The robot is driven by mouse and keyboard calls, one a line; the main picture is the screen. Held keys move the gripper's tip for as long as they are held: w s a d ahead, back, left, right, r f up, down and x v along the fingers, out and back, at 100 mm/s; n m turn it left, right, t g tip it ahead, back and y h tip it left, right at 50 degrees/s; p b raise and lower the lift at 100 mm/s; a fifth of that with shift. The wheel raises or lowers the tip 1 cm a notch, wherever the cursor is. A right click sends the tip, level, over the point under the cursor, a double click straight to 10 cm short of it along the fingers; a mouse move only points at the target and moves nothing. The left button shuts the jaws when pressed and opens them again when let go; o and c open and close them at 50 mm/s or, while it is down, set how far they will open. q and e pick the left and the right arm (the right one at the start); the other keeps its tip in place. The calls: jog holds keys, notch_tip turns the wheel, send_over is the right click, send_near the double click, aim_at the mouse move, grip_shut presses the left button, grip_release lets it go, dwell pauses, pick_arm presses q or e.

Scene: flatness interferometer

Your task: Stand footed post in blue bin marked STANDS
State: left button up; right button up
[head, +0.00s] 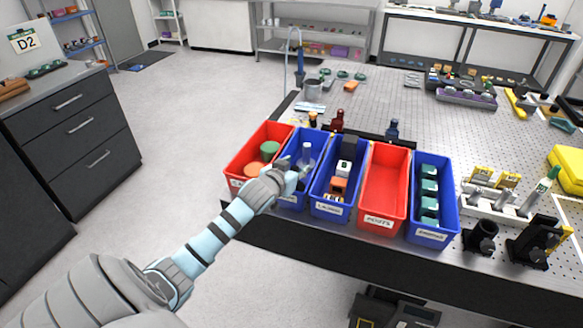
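A slim pale metal post (307,153) stands upright in the second bin from the left, a blue bin (292,201). Its foot is hidden, so I cannot tell whether it touches the bin floor. My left gripper (300,170) reaches over this bin's near left part, right by the post. Its fingers are small and partly hidden, so I cannot tell whether they are shut on the post. My wrist covers most of this bin's front label. My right gripper is out of view.
A red bin (233,168) with green and orange round parts stands left. To the right are a blue bin (327,211) of small devices, an empty red bin (384,185) labelled POSTS, and a blue bin (431,236) of teal blocks. Dark bottle-like items (338,121) stand behind.

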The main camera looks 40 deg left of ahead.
pick_arm(q)
jog(key=p+v, duration=0.2)
jog(key=v, duration=1)
jog(key=shift+w+r, duration=0.1)
jog(key=shift+w, duration=0.05)
